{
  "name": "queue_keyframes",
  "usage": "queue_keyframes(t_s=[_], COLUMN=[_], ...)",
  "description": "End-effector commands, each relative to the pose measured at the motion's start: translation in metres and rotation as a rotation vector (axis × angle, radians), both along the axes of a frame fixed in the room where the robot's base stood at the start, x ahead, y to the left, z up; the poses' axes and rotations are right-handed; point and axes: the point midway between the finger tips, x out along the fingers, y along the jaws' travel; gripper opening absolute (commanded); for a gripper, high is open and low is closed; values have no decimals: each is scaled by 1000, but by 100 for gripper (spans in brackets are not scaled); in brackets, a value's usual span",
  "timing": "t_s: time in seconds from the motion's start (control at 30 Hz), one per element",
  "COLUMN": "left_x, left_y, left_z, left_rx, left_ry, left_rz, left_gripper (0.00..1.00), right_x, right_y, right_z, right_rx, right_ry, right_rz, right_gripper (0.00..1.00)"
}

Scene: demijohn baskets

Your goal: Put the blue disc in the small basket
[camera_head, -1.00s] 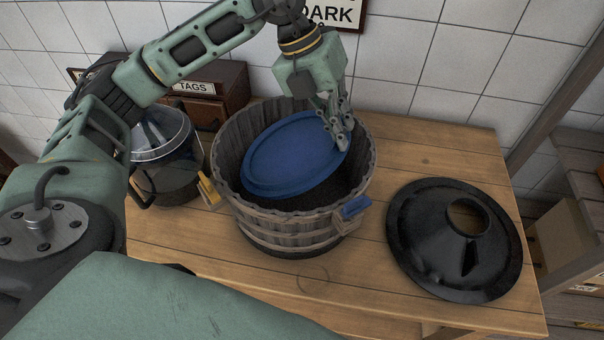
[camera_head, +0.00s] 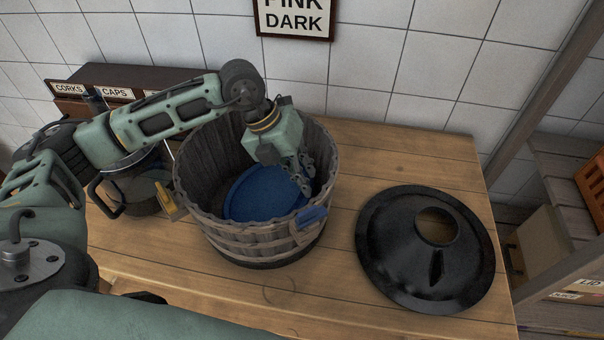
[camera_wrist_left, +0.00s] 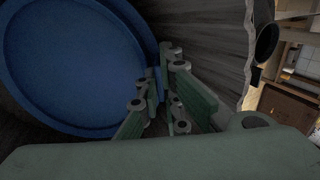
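The blue disc (camera_head: 262,192) is a round, shallow plate with a raised rim. It is inside the grey slatted wooden basket (camera_head: 262,240), tilted, below the basket's rim. My left gripper (camera_head: 303,184) reaches down into the basket at the disc's right edge. In the left wrist view the fingers (camera_wrist_left: 160,88) are closed on the rim of the disc (camera_wrist_left: 75,60), with the basket's inner wall (camera_wrist_left: 210,35) beside them. Whether the disc touches the basket's bottom is hidden. My right gripper is not in view.
A blue tag (camera_head: 310,217) sits on the basket's front. A handled pot (camera_head: 132,190) and a yellow tag (camera_head: 170,203) are to the left. A black funnel-like lid (camera_head: 400,265) lies on the wooden table (camera_head: 420,155) at right. Labelled drawers (camera_head: 150,78) stand at the back.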

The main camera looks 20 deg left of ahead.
Motion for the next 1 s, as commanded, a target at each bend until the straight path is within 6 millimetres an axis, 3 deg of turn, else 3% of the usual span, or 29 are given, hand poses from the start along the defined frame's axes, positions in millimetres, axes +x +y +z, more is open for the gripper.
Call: queue_keyframes(t_s=[0.1, 0.13, 0.33, 0.67, 0.83, 1.0], left_x=[0, 0, 0, 0, 0, -4], left_y=[0, 0, 0, 0, 8, 23], left_z=[-5, -3, -3, 0, 15, 48], left_rx=[0, 0, 0, 0, 0, 0], left_ry=[0, 0, 0, 0, -5, -6], left_rz=[0, 0, 0, 0, 2, 3], left_gripper=[0, 8, 24, 24, 24, 24], right_x=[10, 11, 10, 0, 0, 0], right_y=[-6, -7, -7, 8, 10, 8], right_z=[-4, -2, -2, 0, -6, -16], right_rx=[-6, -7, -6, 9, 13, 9], right_ry=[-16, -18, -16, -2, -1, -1], right_rz=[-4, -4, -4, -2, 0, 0], right_gripper=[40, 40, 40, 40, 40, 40])
